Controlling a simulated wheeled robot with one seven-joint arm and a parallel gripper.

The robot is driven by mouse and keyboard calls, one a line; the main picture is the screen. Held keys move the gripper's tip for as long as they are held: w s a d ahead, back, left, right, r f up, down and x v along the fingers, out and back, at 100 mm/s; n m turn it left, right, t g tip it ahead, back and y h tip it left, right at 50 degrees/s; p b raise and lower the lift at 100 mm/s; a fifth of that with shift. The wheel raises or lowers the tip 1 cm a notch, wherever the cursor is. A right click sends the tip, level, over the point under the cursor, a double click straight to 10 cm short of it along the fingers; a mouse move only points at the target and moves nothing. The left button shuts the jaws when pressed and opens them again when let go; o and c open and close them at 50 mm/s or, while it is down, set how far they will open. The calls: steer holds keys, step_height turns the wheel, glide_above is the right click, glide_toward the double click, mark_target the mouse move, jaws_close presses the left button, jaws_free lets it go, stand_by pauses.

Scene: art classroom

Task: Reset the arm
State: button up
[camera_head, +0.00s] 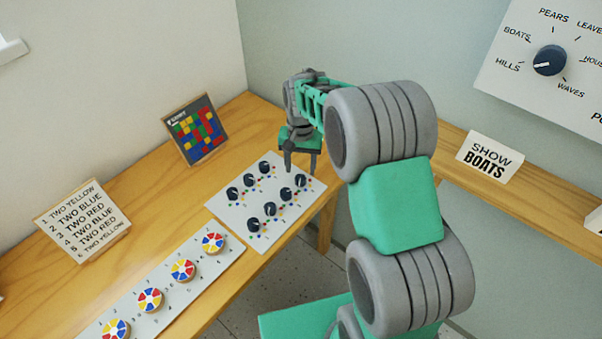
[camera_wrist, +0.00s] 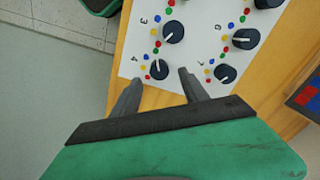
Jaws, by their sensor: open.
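My arm (camera_head: 395,205) is green and grey and reaches up and over toward the wooden table. My gripper (camera_head: 300,170) is above the right end of the white panel with dark knobs (camera_head: 240,207). The fingertips are close to the panel (camera_wrist: 190,30), near the knobs numbered 4 (camera_wrist: 159,70) and 7 (camera_wrist: 225,75). I cannot tell whether a finger touches the panel or a knob.
A panel with several coloured dials (camera_head: 165,285) lies at front left. A colour-grid board (camera_head: 194,130) and a list card (camera_head: 83,220) stand by the wall. A "SHOW BOATS" card (camera_head: 489,157) stands on the right. A big dial board (camera_head: 545,75) hangs on the wall.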

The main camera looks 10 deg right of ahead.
step_height(320, 180, up, 4)
steer(key=shift+r, duration=0.1)
stand_by(0.4)
steer(key=shift+w+n, duration=0.1)
steer(key=shift+n, duration=0.3)
steer(key=s+f+n, duration=0.1)
steer(key=s+f, duration=0.1)
steer(key=s+f+n, duration=0.1)
steer(key=s+f, duration=0.1)
steer(key=shift+s+f+g, duration=0.3)
steer(key=shift+s+g, duration=0.05)
steer(key=shift+g, duration=0.05)
steer(key=s+r+n+t, duration=0.1)
steer(key=s+r, duration=0.2)
steer(key=s, duration=0.6)
steer(key=s+r+n, duration=0.1)
steer(key=s+r, duration=0.1)
steer(key=s, duration=0.6)
step_height(320, 180, up, 7)
steer(key=w+t, duration=0.1)
steer(key=t, duration=0.2)
steer(key=shift+r, duration=0.2)
